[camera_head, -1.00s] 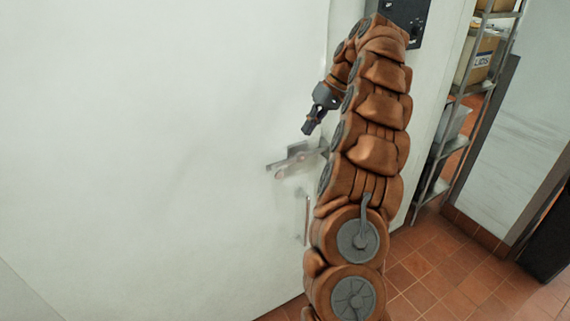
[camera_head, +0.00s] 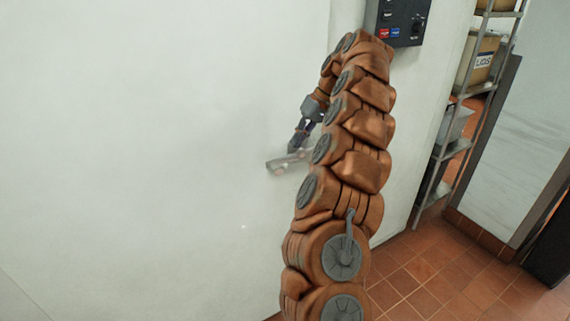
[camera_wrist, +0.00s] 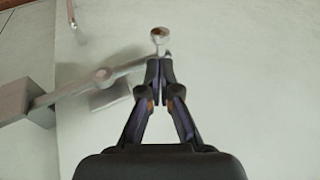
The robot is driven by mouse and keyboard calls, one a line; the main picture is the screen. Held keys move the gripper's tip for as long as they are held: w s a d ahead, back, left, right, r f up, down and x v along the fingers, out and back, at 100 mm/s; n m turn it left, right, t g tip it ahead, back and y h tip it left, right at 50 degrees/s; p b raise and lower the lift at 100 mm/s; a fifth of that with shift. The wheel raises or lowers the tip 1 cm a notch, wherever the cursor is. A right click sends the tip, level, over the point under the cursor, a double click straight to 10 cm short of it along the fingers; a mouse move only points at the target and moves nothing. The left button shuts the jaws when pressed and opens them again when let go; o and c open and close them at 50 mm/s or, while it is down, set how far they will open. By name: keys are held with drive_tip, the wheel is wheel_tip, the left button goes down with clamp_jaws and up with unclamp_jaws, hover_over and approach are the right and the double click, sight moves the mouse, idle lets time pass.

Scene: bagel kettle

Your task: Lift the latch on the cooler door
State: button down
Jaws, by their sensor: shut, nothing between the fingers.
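The cooler door (camera_head: 140,150) is a large white panel filling the left of the head view. Its metal latch (camera_head: 276,166) is a short grey lever on the door, partly hidden by my arm. My gripper (camera_head: 294,150) is shut and empty, pointing down right at the latch. In the wrist view the latch (camera_wrist: 75,88) runs from a block at the left, past a pivot, towards a round knob. The shut fingertips of my gripper (camera_wrist: 159,62) overlap the lever's right end, just below the knob. I cannot tell whether they touch it.
A black control box (camera_head: 403,22) is mounted on the wall at the upper right. A metal shelf rack (camera_head: 440,155) with boxes stands to the right. Red tiled floor (camera_head: 430,275) lies below. The door surface left of the latch is clear.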

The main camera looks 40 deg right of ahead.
sight(281, 167)
drive_tip(key=shift+p+x, duration=0.6)
drive_tip(key=shift+x, duration=3.2)
drive_tip(key=shift+f, duration=0.1)
